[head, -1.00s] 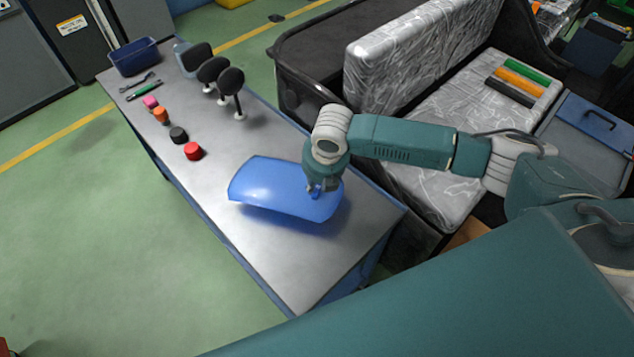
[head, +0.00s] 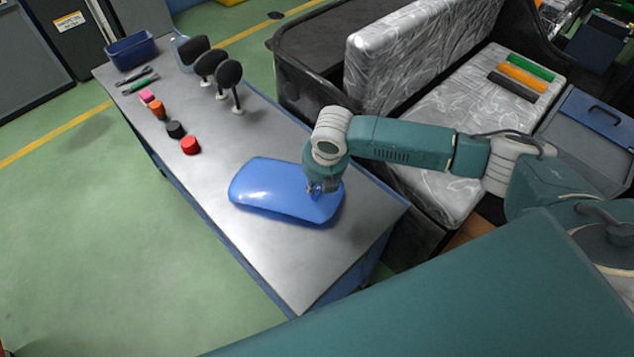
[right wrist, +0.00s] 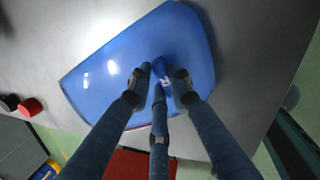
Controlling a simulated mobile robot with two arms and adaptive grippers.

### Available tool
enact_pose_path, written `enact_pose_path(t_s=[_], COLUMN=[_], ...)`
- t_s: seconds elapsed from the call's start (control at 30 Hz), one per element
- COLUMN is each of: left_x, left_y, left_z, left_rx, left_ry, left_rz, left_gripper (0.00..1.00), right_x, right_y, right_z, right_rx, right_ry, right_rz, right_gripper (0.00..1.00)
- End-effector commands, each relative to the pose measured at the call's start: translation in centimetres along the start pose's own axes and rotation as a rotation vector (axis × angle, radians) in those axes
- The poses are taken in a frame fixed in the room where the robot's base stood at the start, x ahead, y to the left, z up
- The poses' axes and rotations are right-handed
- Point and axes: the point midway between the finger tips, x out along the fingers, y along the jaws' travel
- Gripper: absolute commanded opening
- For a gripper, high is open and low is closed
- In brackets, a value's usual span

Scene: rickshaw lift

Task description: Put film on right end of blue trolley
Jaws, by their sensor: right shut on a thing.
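A glossy blue curved sheet, which I take to be the film (head: 275,188), is low over or on the grey top of the blue-framed trolley (head: 300,265), toward its near right end. My right gripper (head: 320,189) is at the sheet's right part, pointing down. In the right wrist view the fingers (right wrist: 162,80) are shut around a small blue raised piece on the sheet (right wrist: 110,65). Whether the sheet's whole underside touches the top is hidden. My left gripper is not in view.
Red (head: 190,145), black (head: 175,129), orange and pink knobs stand farther along the trolley. Behind them are black round mirrors (head: 229,74), tools and a dark blue bin (head: 131,50). A wrapped grey seat (head: 440,100) stands to the right. The trolley's near end is clear.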

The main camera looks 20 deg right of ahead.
Motion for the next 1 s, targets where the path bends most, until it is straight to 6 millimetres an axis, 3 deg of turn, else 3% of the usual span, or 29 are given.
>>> enact_pose_path(t_s=[0.67,0.7,0.8,1.0], left_x=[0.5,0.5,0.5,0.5], left_y=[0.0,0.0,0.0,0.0], left_z=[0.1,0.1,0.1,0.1], left_rx=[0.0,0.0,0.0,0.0], left_ry=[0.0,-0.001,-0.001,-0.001], left_rz=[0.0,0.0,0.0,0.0], left_gripper=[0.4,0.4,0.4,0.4], right_x=[1.7,1.7,1.7,1.6], right_y=[-0.2,-0.2,-0.2,-0.2], right_z=[-0.3,-0.3,-0.3,-0.3], right_rx=[-0.001,-0.001,-0.001,-0.001], right_ry=[0.0,0.0,0.0,0.0], right_rz=[0.001,0.001,0.001,0.001], right_gripper=[0.06,0.23,0.41,0.41])
